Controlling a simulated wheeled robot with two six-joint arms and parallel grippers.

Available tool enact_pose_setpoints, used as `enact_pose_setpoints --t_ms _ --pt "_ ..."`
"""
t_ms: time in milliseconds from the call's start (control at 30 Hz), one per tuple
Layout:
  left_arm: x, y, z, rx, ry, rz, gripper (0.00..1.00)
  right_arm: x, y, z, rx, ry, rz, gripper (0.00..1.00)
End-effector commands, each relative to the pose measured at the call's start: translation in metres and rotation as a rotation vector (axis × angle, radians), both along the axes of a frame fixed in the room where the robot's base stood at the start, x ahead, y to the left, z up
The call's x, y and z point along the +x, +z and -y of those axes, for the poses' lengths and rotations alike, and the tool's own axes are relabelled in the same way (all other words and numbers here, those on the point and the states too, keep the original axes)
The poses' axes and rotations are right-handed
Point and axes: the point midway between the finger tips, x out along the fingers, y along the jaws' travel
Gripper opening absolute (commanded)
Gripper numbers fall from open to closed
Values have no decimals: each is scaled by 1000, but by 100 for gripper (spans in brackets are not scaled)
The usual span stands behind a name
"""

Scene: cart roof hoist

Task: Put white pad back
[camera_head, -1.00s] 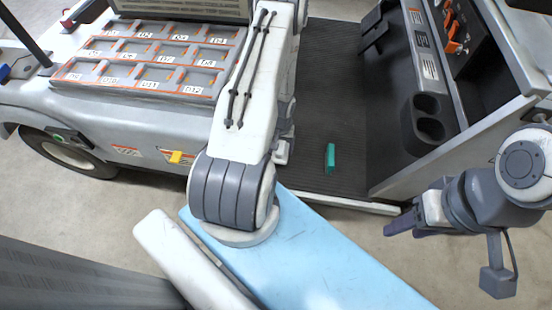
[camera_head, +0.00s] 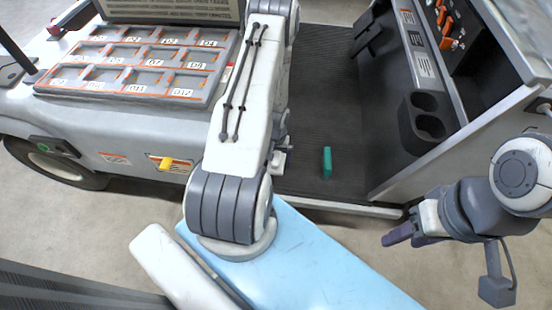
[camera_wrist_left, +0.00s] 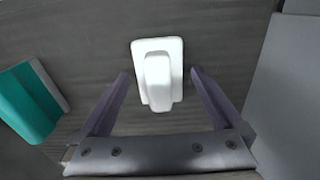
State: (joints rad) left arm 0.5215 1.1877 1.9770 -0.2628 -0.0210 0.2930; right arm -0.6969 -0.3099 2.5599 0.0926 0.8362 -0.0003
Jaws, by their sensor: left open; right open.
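The white pad (camera_wrist_left: 173,95), a rounded plate with a raised block on it, lies on the dark ribbed floor in the left wrist view. My left gripper (camera_wrist_left: 160,76) is open, with its purple fingers on either side of the pad and apparently clear of it. My right gripper (camera_head: 397,236) is open and empty in front of the cart, at the right, away from the pad.
A teal and white block (camera_head: 327,162) lies on the cart floor (camera_head: 325,100); it also shows left of the pad in the left wrist view (camera_wrist_left: 28,100). A dark cup holder (camera_head: 425,125) stands to the right. A tray of labelled compartments (camera_head: 135,62) lies left.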

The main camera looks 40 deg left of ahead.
Motion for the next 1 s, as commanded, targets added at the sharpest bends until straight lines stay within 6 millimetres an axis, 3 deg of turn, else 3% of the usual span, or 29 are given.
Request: enact_pose_setpoints --t_ms 600,800,1000 --pt "0 99 0 0 0 0 100 0 93 0 0 0 0 50" --pt "0 115 -1 0 -1 0 100 0 109 0 0 0 0 50" --pt "0 118 -1 0 0 0 100 0 112 0 0 0 0 50"
